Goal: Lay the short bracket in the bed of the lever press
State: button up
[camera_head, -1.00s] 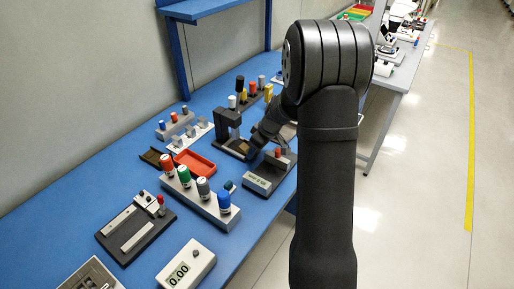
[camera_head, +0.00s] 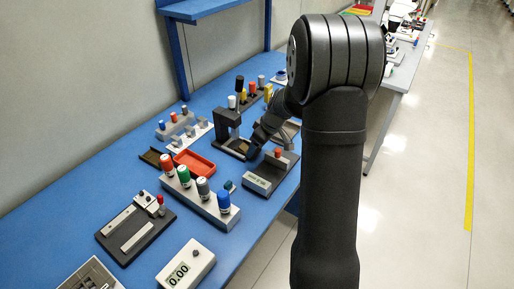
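A dark upright frame with an overhanging head (camera_head: 228,119), which looks like the lever press, stands on the blue bench. Its low base (camera_head: 232,148) extends to the right. A small brownish patch (camera_head: 243,147) shows on the base; I cannot tell whether it is a part or the bed surface. My gripper (camera_head: 252,149) reaches down at the right end of this base. Its fingers are dark, small and partly merged with the base, so their opening and any contents cannot be made out. I cannot pick out the short bracket with certainty.
Nearby are a red tray (camera_head: 194,163), a rack of coloured bottles (camera_head: 208,204), a dark fixture plate with light bars (camera_head: 158,228) and a meter (camera_head: 187,266). Bare bench lies at left.

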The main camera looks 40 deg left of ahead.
jog(key=v, duration=0.9)
jog(key=shift+d+r, duration=0.15)
jog(key=shift+r, duration=0.15)
jog(key=x, duration=1.1)
jog(key=shift+f, duration=0.35)
jog(key=shift+a, duration=0.35)
jog(key=shift+r, duration=1.7)
jog(key=shift+d, duration=0.1)
jog(key=shift+f, duration=0.1)
